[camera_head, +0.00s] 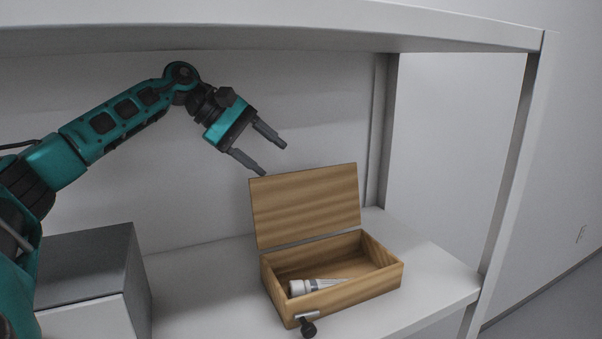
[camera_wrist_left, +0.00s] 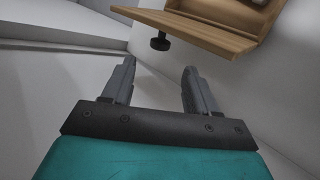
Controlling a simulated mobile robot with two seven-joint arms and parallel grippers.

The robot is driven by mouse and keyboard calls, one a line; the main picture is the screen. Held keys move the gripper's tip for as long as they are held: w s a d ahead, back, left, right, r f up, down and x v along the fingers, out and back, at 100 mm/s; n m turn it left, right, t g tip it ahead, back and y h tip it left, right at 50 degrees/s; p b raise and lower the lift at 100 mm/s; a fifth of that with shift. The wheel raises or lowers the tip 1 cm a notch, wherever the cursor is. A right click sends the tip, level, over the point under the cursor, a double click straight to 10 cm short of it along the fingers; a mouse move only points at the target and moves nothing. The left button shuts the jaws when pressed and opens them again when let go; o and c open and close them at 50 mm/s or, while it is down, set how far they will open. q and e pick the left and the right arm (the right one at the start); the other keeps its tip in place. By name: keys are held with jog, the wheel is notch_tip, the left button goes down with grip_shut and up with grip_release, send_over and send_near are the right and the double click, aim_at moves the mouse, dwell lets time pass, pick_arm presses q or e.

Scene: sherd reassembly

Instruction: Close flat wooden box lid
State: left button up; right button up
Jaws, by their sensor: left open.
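The flat wooden box (camera_head: 350,291) sits on the white shelf with its top open. Its lid (camera_head: 305,206) stands raised at the back, leaning slightly. My left gripper (camera_head: 274,160) is open and empty, above the lid's upper left corner and apart from it in the head view. In the left wrist view, both fingers (camera_wrist_left: 159,66) show with nothing between them. A wooden panel (camera_wrist_left: 190,30) with a dark knob under it lies beyond the fingertips; I cannot tell whether it is the lid or a box wall. My right gripper is not in view.
A white tube-like object (camera_head: 312,286) lies inside the box. A dark knob (camera_head: 308,328) on a pale bracket shows at the box's front. A grey block (camera_head: 88,265) stands at left. A shelf board (camera_head: 270,28) spans above, with a post (camera_head: 508,150) at right.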

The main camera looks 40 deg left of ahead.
aim_at(292, 175)
pick_arm(q)
jog(key=x, duration=0.7)
jog(key=shift+w+d+f, duration=0.1)
jog(key=shift+w, duration=0.05)
jog(key=shift+c, duration=0.4)
grip_shut()
